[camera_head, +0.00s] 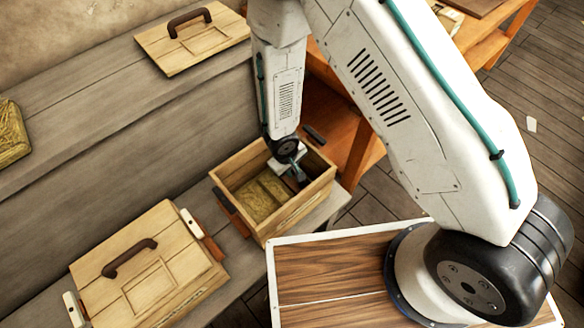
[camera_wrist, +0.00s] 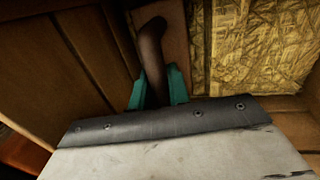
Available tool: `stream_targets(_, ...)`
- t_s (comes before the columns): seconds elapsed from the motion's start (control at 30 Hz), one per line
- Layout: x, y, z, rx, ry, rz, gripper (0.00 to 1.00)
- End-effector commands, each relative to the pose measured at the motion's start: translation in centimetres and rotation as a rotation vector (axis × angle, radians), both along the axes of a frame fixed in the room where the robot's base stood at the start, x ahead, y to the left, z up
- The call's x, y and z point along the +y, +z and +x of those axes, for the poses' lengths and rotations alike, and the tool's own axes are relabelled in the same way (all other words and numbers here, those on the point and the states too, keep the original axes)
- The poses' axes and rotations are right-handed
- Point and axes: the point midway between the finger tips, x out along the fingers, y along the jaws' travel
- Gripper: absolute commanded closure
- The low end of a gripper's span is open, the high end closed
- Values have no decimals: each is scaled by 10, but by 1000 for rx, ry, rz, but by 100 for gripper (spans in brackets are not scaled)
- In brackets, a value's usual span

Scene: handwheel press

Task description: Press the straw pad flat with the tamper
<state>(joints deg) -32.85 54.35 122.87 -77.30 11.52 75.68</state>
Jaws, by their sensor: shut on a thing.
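The straw pad (camera_head: 262,197) lies in an open wooden box (camera_head: 288,214) on the grey bench. It also shows as a yellow straw surface at the right of the wrist view (camera_wrist: 262,45). My gripper (camera_head: 297,174) reaches down inside the box near its right wall. In the wrist view, its teal fingers (camera_wrist: 158,88) are shut on a dark brown curved handle, seemingly the tamper's (camera_wrist: 151,48). A brown flat piece beside the handle may be the tamper's plate; I cannot tell. The handle is left of the straw in that view. The tamper's underside is hidden.
A lidded wooden box (camera_head: 150,268) with a dark handle stands at lower left. A loose lid (camera_head: 196,40) lies on the upper ledge. Another straw block (camera_head: 12,135) sits at the left edge. Orange shelving (camera_head: 350,125) stands behind my arm.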

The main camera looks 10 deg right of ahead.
Motion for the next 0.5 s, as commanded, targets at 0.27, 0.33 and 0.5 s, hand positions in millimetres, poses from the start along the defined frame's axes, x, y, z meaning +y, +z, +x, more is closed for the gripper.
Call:
stream_targets(0.27,-1,-1,-1,3,0,-1,100)
stream_targets(0.33,-1,1,-1,3,-1,-1,100)
stream_targets(0.5,0,20,0,0,-2,1,100)
